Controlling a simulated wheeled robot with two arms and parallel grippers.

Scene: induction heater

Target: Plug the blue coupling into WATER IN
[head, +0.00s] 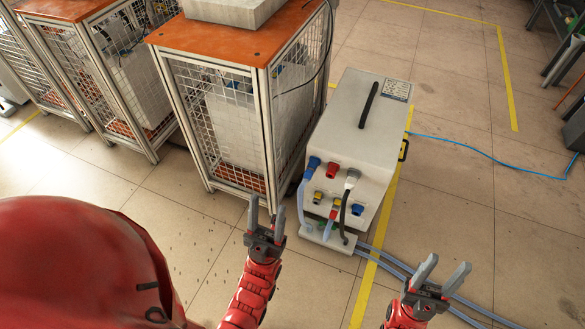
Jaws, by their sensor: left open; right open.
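The white heater unit (352,128) stands on the floor right of centre, with its connector face toward me. A blue coupling (313,164) with a pale hose hanging from it sits at the upper left of that face. Another blue fitting (357,210) is at the lower right of the face. The port labels are too small to read, so I cannot tell which is WATER IN. My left gripper (266,212) is open and empty, in front and to the left of the unit. My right gripper (447,268) is open and empty, lower right of the unit.
A red connector (331,171) and a grey connector (351,178) with a black cable share the face. A wire-mesh cabinet (225,125) stands close on the left. Grey hoses (400,267) run along the floor to the right. A blue cable (480,153) lies on open floor.

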